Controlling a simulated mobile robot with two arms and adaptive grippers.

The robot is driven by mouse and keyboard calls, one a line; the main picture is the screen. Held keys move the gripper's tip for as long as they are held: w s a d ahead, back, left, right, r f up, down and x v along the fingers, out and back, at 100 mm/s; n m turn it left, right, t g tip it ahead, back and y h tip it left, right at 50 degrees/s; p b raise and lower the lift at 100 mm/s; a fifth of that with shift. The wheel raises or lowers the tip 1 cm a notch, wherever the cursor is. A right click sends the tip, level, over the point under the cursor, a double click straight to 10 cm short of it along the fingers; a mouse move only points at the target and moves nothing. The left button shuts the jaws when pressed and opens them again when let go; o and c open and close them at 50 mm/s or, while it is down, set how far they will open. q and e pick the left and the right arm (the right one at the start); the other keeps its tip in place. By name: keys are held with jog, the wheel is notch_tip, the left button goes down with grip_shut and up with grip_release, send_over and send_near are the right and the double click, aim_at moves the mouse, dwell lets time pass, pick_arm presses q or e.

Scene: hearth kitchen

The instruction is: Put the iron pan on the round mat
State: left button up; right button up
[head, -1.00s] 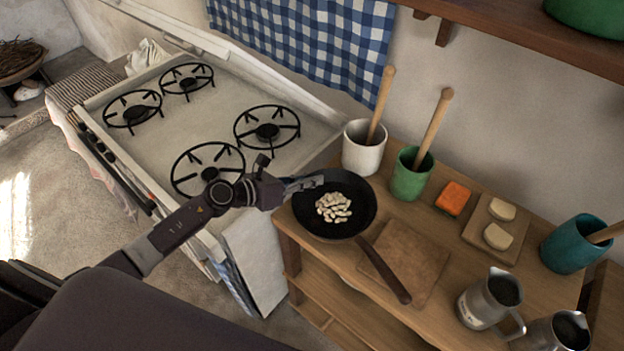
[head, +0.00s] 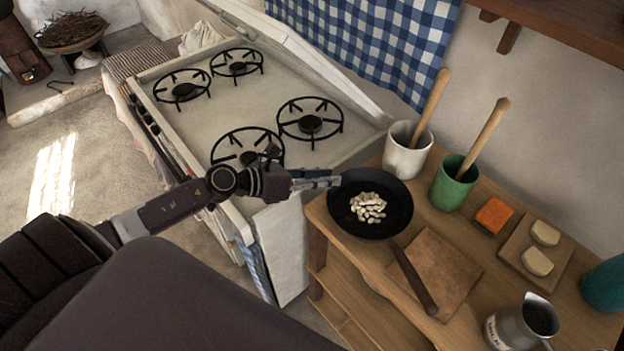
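The black iron pan (head: 345,219) sits on the wooden counter with pale pieces of food (head: 368,207) in it. Its brown handle (head: 413,278) points toward the lower right, over a square wooden board. My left gripper (head: 330,182) is at the pan's upper left rim, its fingers pointing right. The fingers look close together, but I cannot tell whether they are closed on the rim or only beside it. My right gripper is not in view. No round mat shows in this view.
The stove (head: 230,110) with black burners is left of the counter (head: 470,222). A white pot (head: 405,157) and green pot (head: 450,188) hold wooden tools behind the pan. An orange block (head: 494,215), a bread board (head: 520,243) and a metal jug (head: 510,328) stand to the right.

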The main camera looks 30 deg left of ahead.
pick_arm(q)
jog(key=shift+b+v, duration=0.45)
jog(key=shift+v, duration=1.85)
